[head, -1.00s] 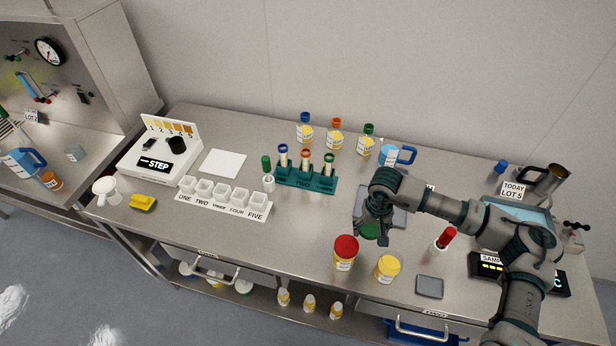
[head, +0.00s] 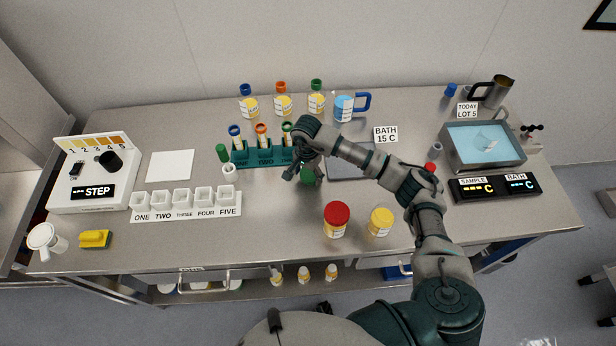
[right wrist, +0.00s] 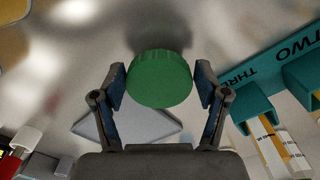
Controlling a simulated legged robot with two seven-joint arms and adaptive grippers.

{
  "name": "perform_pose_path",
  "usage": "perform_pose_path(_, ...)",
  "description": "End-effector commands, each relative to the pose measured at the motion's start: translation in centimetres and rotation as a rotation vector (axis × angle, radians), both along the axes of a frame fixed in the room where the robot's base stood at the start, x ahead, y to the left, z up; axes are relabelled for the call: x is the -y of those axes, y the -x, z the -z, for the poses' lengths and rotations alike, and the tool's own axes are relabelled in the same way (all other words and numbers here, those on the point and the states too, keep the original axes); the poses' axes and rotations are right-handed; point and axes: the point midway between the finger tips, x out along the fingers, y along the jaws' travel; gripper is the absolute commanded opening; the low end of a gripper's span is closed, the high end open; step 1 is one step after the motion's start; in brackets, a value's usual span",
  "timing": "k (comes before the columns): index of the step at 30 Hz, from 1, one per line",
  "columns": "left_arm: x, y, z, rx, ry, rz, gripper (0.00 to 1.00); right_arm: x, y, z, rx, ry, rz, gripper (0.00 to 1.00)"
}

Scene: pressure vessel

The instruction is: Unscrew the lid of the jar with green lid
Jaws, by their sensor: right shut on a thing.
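In the head view my right gripper (head: 302,172) is over the middle of the bench, just right of the teal tube rack. In the right wrist view a round green lid (right wrist: 160,80) with a ribbed side sits between both fingers, and my right gripper (right wrist: 160,88) is shut on it. No jar body is visible beneath the lid; I cannot tell whether one is hidden there. My left gripper is not in view.
A red-lidded jar (head: 336,219) and a yellow-lidded jar (head: 381,222) stand at the front. The teal rack (head: 265,154) holds several tubes. A grey pad (head: 348,166) lies by the gripper. Several capped bottles, including a green-capped one (head: 316,97), stand behind.

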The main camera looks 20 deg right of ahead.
Motion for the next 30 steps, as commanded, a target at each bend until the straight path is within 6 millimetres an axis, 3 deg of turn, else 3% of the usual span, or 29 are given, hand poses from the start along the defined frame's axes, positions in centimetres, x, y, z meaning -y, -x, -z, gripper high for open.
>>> perform_pose_path(5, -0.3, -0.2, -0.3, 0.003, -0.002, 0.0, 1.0, -0.4, 0.1, 2.4, -0.001, 0.002, -0.002, 0.32)
perform_pose_path(15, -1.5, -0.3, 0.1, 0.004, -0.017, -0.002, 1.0, 0.2, 0.0, 3.0, 0.0, -0.003, -0.002, 0.32)
perform_pose_path(16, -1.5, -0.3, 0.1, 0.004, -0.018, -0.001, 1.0, 0.3, 0.0, 3.1, 0.0, -0.004, -0.002, 0.76)
perform_pose_path(19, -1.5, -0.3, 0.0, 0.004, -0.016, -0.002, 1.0, 0.3, 0.0, 2.9, 0.0, -0.004, -0.002, 0.99)
perform_pose_path(30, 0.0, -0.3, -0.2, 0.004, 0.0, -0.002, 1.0, -0.2, 0.0, 2.6, 0.001, 0.001, -0.003, 0.99)
